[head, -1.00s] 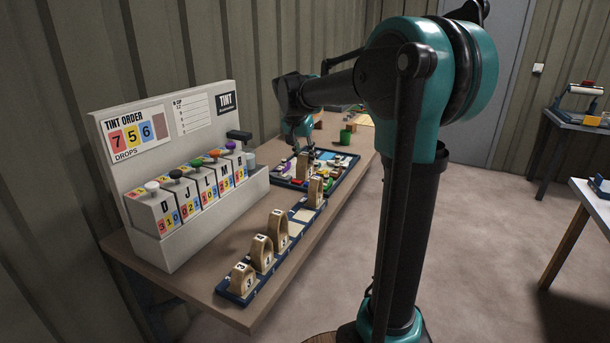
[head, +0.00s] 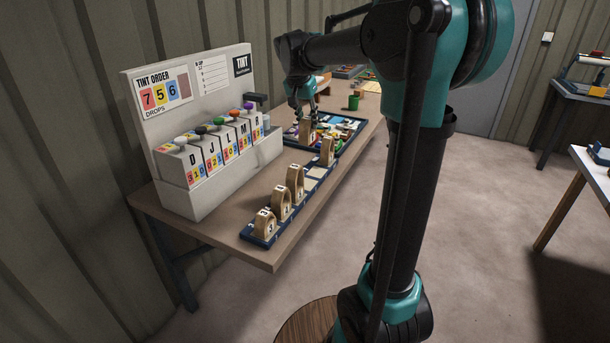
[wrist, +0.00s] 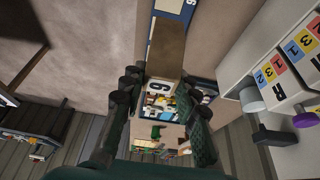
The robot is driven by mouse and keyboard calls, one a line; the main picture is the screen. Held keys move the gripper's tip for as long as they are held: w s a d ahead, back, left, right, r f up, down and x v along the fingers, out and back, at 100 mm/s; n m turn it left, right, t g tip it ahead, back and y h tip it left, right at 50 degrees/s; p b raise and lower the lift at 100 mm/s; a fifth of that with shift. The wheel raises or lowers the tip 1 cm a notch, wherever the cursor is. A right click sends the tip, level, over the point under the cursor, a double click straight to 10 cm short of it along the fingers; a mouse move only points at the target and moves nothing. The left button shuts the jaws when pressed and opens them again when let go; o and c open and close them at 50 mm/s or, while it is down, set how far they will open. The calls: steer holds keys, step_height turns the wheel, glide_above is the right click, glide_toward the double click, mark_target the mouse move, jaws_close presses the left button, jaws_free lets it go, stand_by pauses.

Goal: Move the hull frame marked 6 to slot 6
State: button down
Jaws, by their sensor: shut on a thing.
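My gripper (head: 303,112) is shut on a wooden hull frame (head: 307,131) above the parts tray at the far end of the rack. In the wrist view the frame (wrist: 167,50) stands between the two dark fingers (wrist: 163,100), its white label reading as a 6 or a turned 9. The blue slot rack (head: 247,233) lies along the bench's front edge. Three frames stand at its near end, the nearest one (head: 265,223) lowest, and another frame (head: 327,151) stands near its far end. A bare stretch (head: 316,172) lies between them. Slot numbers are too small to read.
The tint dispenser (head: 205,120) with coloured knobs stands behind the rack, against the wall. The dark tray (head: 345,148) holds many small coloured parts. A green cup (head: 353,103) stands beyond it.

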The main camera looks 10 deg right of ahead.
mark_target(301, 141)
step_height(301, 141, down, 17)
steer(key=shift+f, duration=0.1)
stand_by(0.3)
steer(key=c, duration=1.1)
jaws_free()
steer(key=shift+c, duration=0.2)
steer(key=v, duration=1.2)
steer(key=shift+w, duration=0.1)
